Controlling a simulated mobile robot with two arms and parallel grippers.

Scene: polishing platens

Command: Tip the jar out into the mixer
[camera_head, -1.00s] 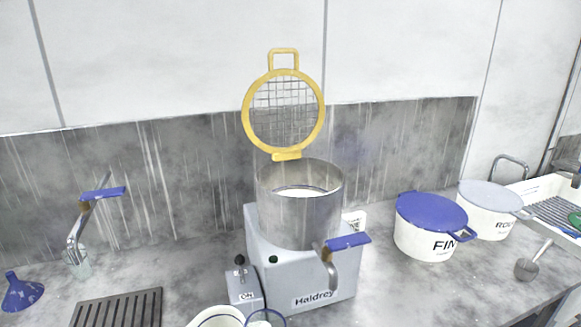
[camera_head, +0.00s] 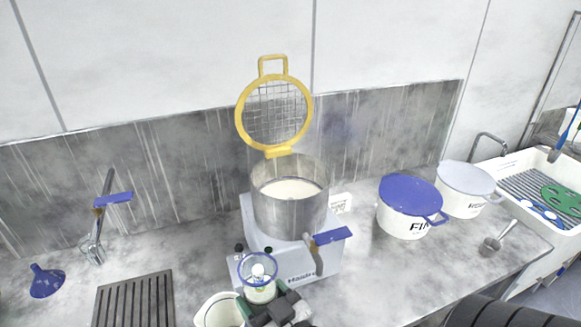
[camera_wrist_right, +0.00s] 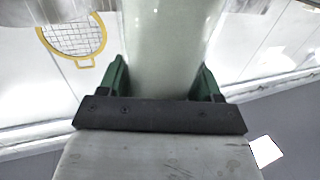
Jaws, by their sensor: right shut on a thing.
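The mixer (camera_head: 291,268) is a grey machine with a steel bowl (camera_head: 288,217) holding whitish stuff. Its yellow mesh guard (camera_head: 275,113) stands raised behind the bowl and also shows in the wrist view (camera_wrist_right: 72,38). The jar (camera_head: 259,288) is clear with a blue rim and pale contents. It is upright, in front of the mixer's left part, with its mouth lower in the picture than the bowl rim. My right gripper (camera_head: 276,308) is shut on the jar; its green fingers (camera_wrist_right: 160,82) flank the pale jar (camera_wrist_right: 163,45). My left gripper is out of view.
A blue-handled tool (camera_head: 322,247) overlaps the mixer's right front. A white container (camera_head: 218,312) stands left of the jar. Blue-lidded (camera_head: 409,215) and grey-lidded (camera_head: 463,195) pots stand right, before the sink (camera_head: 545,165). A slotted grate (camera_head: 133,300) and blue funnel (camera_head: 46,281) lie left.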

